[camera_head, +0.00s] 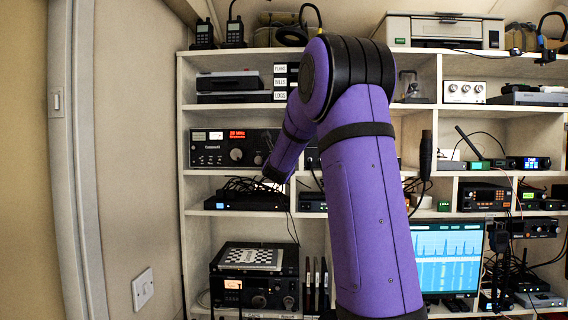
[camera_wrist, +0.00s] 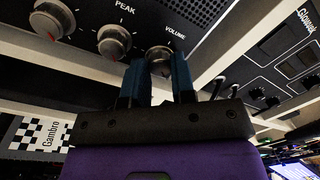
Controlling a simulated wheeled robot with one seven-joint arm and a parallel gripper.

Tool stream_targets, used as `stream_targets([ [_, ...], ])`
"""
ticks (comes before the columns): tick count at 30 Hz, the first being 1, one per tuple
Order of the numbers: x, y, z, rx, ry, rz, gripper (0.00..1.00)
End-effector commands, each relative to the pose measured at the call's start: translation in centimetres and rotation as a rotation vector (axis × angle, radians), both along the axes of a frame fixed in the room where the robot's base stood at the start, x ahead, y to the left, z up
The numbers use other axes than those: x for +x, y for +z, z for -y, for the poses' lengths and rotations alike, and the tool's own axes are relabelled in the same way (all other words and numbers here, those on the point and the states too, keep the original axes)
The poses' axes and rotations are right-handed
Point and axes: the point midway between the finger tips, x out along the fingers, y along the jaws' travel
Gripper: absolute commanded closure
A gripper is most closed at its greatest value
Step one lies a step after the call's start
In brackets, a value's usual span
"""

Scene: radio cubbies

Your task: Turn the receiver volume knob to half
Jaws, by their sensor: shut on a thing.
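The receiver (camera_head: 215,153) is a black unit with a lit red display, on a middle shelf at the left in the head view. In the wrist view its front panel (camera_wrist: 205,22) carries a knob (camera_wrist: 160,52) labelled VOLUME. My gripper (camera_wrist: 159,66) has its two blue fingers on either side of this knob, shut on it. The lower part of the knob is hidden between the fingers, and I cannot tell where its pointer stands. In the head view my purple arm reaches to the receiver's right side, and the fingertips are not clear there.
A PEAK knob (camera_wrist: 114,42) sits close left of the volume knob, with another knob (camera_wrist: 52,18) farther left. A black box with cables (camera_head: 245,200) lies on the shelf below. A chessboard (camera_head: 252,259) lies on a lower unit. Shelves and equipment surround the receiver.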

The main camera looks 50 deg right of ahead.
Motion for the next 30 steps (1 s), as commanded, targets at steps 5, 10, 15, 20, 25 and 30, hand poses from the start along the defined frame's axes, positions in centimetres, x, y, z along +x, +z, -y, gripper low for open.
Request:
stream_targets([
  [5, -0.01, -0.22, 0.01, 0.045, 0.000, 0.046, 1.00],
  [10, 0.00, -0.23, -0.02, 0.065, 0.000, 0.070, 1.00],
  [15, 0.00, -0.24, -0.03, 0.072, 0.000, 0.077, 1.00],
  [20, 0.00, -0.25, -0.03, 0.071, 0.000, 0.076, 1.00],
  [25, 0.00, -0.26, -0.01, 0.071, 0.000, 0.076, 0.65],
  [30, 0.00, -0.16, -0.02, 0.070, 0.000, 0.077, 0.65],
])
